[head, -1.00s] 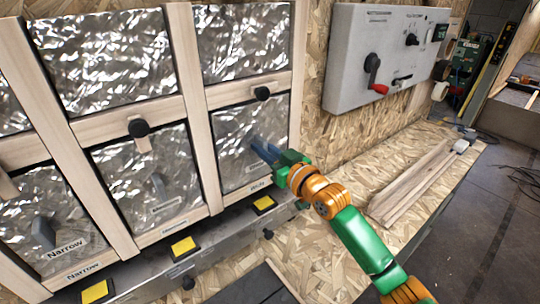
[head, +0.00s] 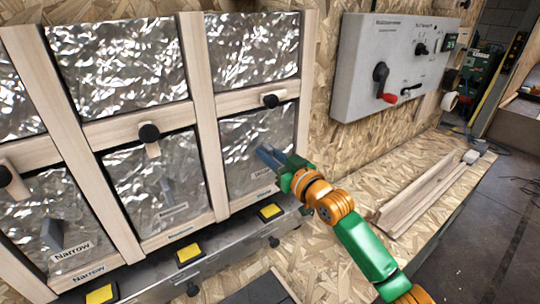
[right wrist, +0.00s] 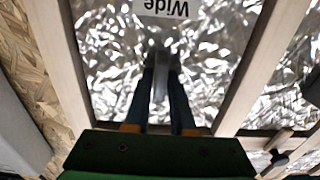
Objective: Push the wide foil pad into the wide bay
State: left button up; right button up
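The wide foil pad (head: 240,155) is a crinkled silver panel in the lower right opening of the wooden frame. It has a grey handle, seen in the right wrist view (right wrist: 160,85), and a "Wide" label. The wide bay (head: 250,199) is framed by pale wood with a "Wide" tag on its lower rail. The pad's outline lies within this frame; I cannot tell if it is fully flush. My right gripper (head: 267,156) has its blue fingers on both sides of the handle, seemingly closed on it, and partly hides it. My left gripper is not in view.
A narrow pad (head: 50,220) and a middle pad (head: 155,185) fill the openings to the left. Black knobs (head: 270,101) sit on the rails. Yellow pads (head: 270,211) line the ledge below. A grey control box (head: 390,62) hangs at right; wooden strips (head: 425,190) lie on the bench.

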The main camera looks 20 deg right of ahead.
jog(key=o, duration=0.3)
jog(key=shift+o, duration=0.2)
jog(key=shift+s, duration=0.1)
jog(key=b+v, duration=0.2)
jog(key=v, duration=1.3)
